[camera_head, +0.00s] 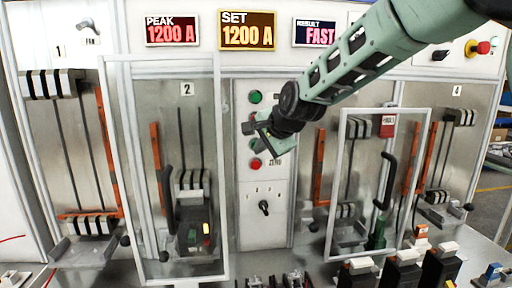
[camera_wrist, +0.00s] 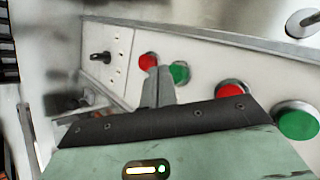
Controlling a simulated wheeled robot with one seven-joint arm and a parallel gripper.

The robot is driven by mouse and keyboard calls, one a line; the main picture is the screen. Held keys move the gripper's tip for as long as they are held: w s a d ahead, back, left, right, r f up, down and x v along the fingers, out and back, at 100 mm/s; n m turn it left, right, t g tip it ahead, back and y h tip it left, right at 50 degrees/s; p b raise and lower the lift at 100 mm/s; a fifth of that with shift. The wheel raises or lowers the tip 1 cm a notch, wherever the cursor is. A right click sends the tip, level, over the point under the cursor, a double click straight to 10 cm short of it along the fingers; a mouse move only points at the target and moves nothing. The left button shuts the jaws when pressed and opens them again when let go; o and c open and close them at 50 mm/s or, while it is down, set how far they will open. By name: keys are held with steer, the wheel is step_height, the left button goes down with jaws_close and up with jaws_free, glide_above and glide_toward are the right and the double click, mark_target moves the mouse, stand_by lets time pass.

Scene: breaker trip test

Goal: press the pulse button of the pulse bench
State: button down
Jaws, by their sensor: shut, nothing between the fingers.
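The pulse bench's button panel (camera_head: 264,225) is in the middle of the head view, with green and red buttons in a column. The top green button (camera_head: 255,97) and the lowest red button (camera_head: 255,163), beside a "ZERO" label, show clearly. My gripper (camera_head: 257,128) covers part of the column between them. In the wrist view my fingers (camera_wrist: 157,75) are together and empty. Their tips overlap the edge of the end red button (camera_wrist: 148,61) and lie beside a green button (camera_wrist: 179,72). Touching cannot be told. Another red (camera_wrist: 230,90) and green button (camera_wrist: 297,122) are to the right. I cannot read which is pulse.
A black selector knob (camera_head: 263,207) sits below the buttons. Framed clear doors, the left one (camera_head: 223,180) and the right one (camera_head: 428,180), flank the panel. Displays above read PEAK 1200 A (camera_head: 171,31), SET 1200 A (camera_head: 247,31) and RESULT FAST (camera_head: 315,33). Black breakers (camera_head: 402,272) stand at the front right.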

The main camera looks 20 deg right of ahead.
steer(key=shift+s, duration=0.1)
steer(key=s, duration=0.1)
steer(key=s+p, duration=0.1)
steer(key=s, duration=0.3)
steer(key=shift+a+p, duration=0.35)
steer(key=shift+a, duration=0.05)
stand_by(0.6)
steer(key=s+a+f+n+g+b, duration=0.2)
steer(key=s+a+f+n+g, duration=0.15)
steer(key=s+f+n, duration=0.35)
steer(key=s+a+f+n+g+b, duration=0.25)
steer(key=s+a+f, duration=0.2)
steer(key=s, duration=0.55)
steer(key=s+d+f+n+g+h+b, duration=0.1)
steer(key=s+f+n, duration=0.3)
steer(key=s, duration=0.5)
steer(key=s+d+f+n+g+b, duration=0.1)
steer(key=s+f+n+g+b, duration=0.1)
steer(key=s+f+n, duration=0.3)
steer(key=s+n, duration=0.2)
steer(key=s, duration=0.2)
steer(key=shift+s+d+g+h+b, duration=0.25)
steer(key=shift+d+g+h+b, duration=0.05)
steer(key=shift+d+h+b, duration=0.1)
